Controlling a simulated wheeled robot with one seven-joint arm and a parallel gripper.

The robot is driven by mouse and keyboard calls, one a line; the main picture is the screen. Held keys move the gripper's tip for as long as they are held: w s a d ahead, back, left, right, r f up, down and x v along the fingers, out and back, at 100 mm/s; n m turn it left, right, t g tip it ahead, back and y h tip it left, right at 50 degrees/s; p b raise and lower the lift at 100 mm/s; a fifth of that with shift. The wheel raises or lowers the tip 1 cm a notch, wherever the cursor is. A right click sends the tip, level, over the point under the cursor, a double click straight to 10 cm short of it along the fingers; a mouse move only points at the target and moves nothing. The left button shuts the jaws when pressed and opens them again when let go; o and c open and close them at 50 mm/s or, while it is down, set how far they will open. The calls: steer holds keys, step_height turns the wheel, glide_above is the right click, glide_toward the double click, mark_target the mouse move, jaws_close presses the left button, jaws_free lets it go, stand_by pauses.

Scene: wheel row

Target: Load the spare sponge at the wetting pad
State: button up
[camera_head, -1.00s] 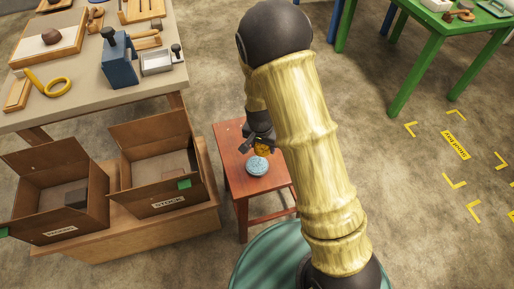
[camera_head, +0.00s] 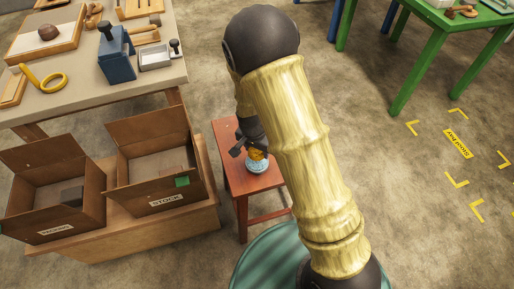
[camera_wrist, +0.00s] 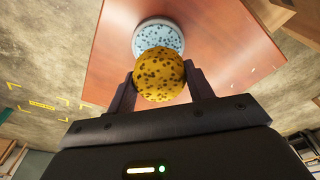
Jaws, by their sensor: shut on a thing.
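A round yellow-brown sponge with dark spots (camera_wrist: 159,77) is held between the two fingers of my gripper (camera_wrist: 160,88) in the wrist view. In the head view the sponge (camera_head: 256,154) shows as a small orange patch below my gripper (camera_head: 247,150), partly hidden. The wetting pad, a pale blue speckled disc (camera_wrist: 158,38), lies on the red-brown stool just beyond the sponge. In the head view the pad (camera_head: 257,166) sits directly under the sponge. I cannot tell whether sponge and pad touch.
The small red stool (camera_head: 262,183) has bare top around the pad. Left of it, two open boxes, one marked STOCK (camera_head: 166,200), stand on a wooden bench (camera_head: 150,236). A workbench with tools (camera_head: 95,105) is behind. A green table (camera_head: 428,50) stands at right.

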mark_target(257, 157)
steer(key=shift+f+b, duration=1.1)
steer(key=shift+f, duration=0.5)
steer(key=shift+f, duration=0.55)
stand_by(1.5)
steer(key=shift+r+p, duration=3.1)
steer(key=shift+r, duration=0.5)
